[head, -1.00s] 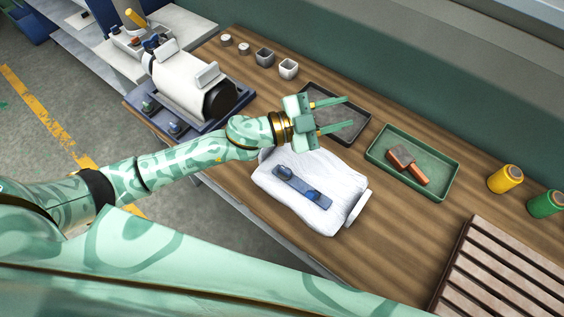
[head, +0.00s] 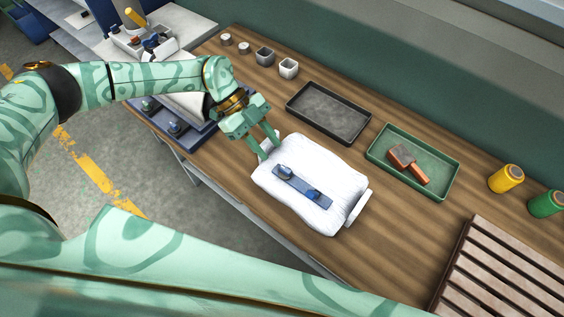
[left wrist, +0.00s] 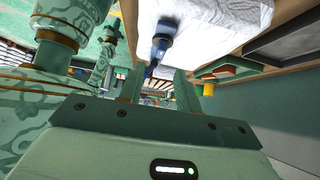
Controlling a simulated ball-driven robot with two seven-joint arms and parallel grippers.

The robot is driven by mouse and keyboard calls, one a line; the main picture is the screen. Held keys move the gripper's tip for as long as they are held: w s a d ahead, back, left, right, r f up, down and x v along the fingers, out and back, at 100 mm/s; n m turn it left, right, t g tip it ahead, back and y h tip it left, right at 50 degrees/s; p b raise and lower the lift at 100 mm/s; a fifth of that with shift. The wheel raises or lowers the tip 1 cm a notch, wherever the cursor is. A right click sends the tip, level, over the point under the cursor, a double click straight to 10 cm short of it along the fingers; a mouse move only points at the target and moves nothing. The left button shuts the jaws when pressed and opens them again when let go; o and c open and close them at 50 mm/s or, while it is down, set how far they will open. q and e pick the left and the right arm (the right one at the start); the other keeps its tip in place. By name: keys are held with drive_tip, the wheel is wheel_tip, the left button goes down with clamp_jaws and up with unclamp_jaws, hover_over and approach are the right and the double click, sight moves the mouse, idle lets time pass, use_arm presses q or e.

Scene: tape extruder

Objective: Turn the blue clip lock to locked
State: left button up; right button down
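A white padded bag (head: 328,170) lies on the wooden bench. A flat blue clip (head: 302,187) lies across it, with a blue knob (head: 284,172) at its upper left end and another blue knob (head: 313,194) near its lower right end. I cannot tell which way the lock is turned. My left gripper (head: 270,148) is at the bag's upper left edge, fingers apart and empty, short of the clip. In the left wrist view, a blue part of the clip (left wrist: 163,38) shows on the white bag beyond the fingers. My right gripper is not in view.
A dark tray (head: 328,112) and a green tray (head: 447,180) with a brown-handled tool (head: 408,162) lie behind. Yellow (head: 505,179) and green spools (head: 545,204) and a slatted rack (head: 500,275) are at right. A blue-based machine (head: 172,125) stands left.

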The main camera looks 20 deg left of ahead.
sight(285, 169)
use_arm(q)
drive_tip(key=x, duration=0.7)
drive_tip(key=shift+r, duration=0.1)
clamp_jaws()
